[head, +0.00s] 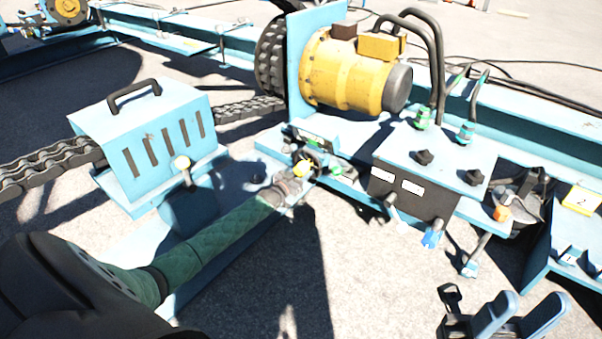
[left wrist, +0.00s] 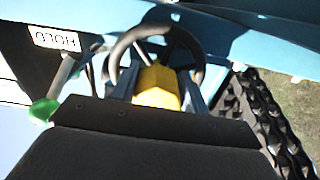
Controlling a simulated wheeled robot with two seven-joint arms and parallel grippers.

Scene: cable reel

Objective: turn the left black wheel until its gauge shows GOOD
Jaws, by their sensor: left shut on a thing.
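The left black wheel (head: 318,156) is small and partly hidden by my left gripper (head: 301,170) in the head view. In the left wrist view the wheel (left wrist: 124,45) is a black ring with spokes. My left gripper (left wrist: 158,90) is shut on the yellow piece (left wrist: 157,87) at its middle, one finger on each side. The gauge (left wrist: 57,40) is a white plate that reads HOLD, upside down in this view. My right gripper (head: 533,303) is open and empty at the bottom right of the head view, away from the wheel.
A green-knobbed lever (left wrist: 42,110) stands close beside the wheel. A yellow motor (head: 345,75) is behind it, and a blue box with valves (head: 435,160) is to its right. A slotted blue cover (head: 150,130) and a heavy chain (head: 50,165) are left.

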